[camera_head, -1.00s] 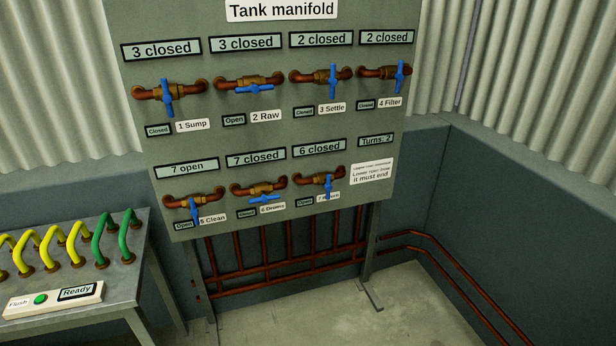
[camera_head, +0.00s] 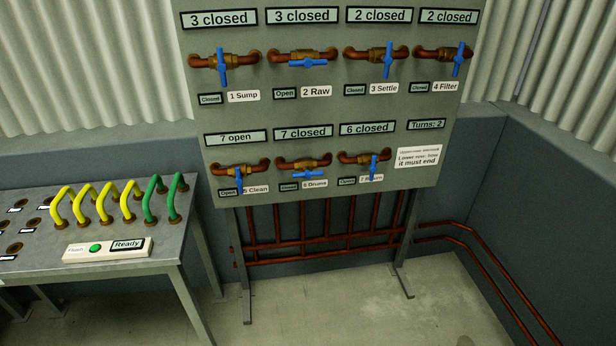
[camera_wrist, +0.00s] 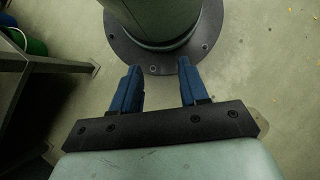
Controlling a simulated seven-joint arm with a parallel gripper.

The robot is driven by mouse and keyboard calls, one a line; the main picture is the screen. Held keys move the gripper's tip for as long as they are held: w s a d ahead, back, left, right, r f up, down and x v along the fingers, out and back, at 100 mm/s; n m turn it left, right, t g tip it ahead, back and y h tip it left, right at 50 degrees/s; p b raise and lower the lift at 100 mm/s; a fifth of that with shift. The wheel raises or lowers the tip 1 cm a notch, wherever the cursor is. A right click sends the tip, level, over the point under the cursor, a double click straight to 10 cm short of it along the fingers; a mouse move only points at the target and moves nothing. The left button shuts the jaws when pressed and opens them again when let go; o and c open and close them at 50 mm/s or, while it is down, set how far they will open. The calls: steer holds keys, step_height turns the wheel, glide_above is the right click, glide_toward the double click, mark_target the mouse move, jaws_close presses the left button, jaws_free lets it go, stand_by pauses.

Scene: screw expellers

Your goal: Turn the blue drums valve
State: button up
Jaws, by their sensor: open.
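The drums valve has a blue lever handle (camera_head: 308,175) on a copper pipe with a brass body (camera_head: 304,163). It is the middle valve in the lower row of the panel in the head view. Its handle lies roughly level, along the pipe. The label "6 Drums" (camera_head: 315,184) is below it, with a small tag (camera_head: 289,187) that seems to read "Closed". The display above (camera_head: 303,132) reads "7 closed". My gripper (camera_wrist: 158,67) shows only in the wrist view, open and empty, pointing toward the floor, away from the valve.
The grey panel (camera_head: 428,183) has neighbouring valves 5 Clean (camera_head: 240,178) and 7 (camera_head: 373,166) close beside the drums valve. A display (camera_head: 426,125) reads "Turns: 2". A metal table (camera_head: 150,261) with yellow and green handles stands at left. Floor before the panel is clear.

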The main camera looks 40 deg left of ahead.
steer(key=shift+o, duration=0.8)
steer(key=shift+a, duration=0.35)
steer(key=o, duration=0.4)
steer(key=w+a+r+n+t+h, duration=0.1)
steer(key=w+a+r+n+t, duration=0.1)
steer(key=w+a, duration=0.5)
steer(key=shift+w+a+r+n, duration=0.3)
steer(key=shift+r+n, duration=0.05)
steer(key=shift+n, duration=0.25)
steer(key=w+a+r+n+t+y, duration=0.15)
steer(key=w+a+r, duration=0.3)
steer(key=a, duration=0.55)
steer(key=w+a+r+n+t, duration=0.25)
steer(key=w+a, duration=0.25)
steer(key=a, duration=0.5)
steer(key=w+a+r+n+t+y, duration=0.1)
steer(key=w+a+r, duration=0.35)
steer(key=a, duration=0.55)
steer(key=n+t+y, duration=1)
steer(key=t+y, duration=0.2)
steer(key=t, duration=0.1)
glide_toward(309, 175)
steer(key=shift+h, duration=0.25)
steer(key=x, duration=1)
steer(key=shift+a, duration=0.1)
